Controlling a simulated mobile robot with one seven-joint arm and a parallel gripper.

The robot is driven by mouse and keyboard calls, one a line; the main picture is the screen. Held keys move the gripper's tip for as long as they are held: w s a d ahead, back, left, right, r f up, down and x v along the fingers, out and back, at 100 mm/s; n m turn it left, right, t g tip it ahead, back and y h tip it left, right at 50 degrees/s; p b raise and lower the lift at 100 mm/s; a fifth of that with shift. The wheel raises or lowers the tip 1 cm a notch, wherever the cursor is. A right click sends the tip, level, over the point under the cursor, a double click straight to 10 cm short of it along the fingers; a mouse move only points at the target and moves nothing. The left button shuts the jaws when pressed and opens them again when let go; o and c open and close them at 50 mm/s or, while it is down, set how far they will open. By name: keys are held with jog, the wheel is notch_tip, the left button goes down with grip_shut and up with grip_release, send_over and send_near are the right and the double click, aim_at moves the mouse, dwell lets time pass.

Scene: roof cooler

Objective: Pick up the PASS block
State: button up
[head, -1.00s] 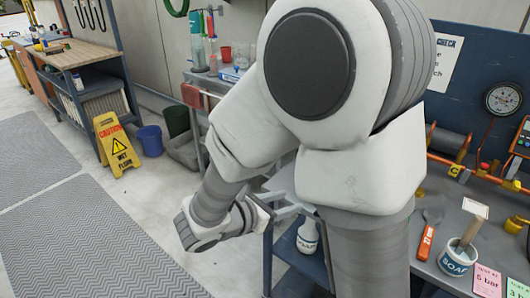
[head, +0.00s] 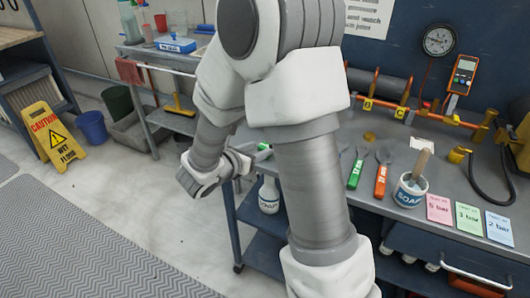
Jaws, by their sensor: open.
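I cannot make out a block marked PASS in the head view; it may be hidden or too small to read. My gripper (head: 262,151) is at the bench's left end, left of my arm column. It is open, and I see nothing between its fingers. My arm hides part of the bench.
A pipe rig (head: 400,110) spans the back. A wet-floor sign (head: 53,137) stands left.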

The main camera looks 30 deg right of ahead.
jog(key=x, duration=0.2)
jog(key=b+x, duration=0.1)
jog(key=x, duration=0.1)
jog(key=shift+s+a+f, duration=0.1)
jog(key=shift+a+f, duration=0.05)
jog(key=shift+f, duration=0.15)
jog(key=shift+w+d+f, duration=0.1)
jog(key=shift+w+d, duration=0.2)
jog(key=shift+d, duration=0.1)
grip_shut()
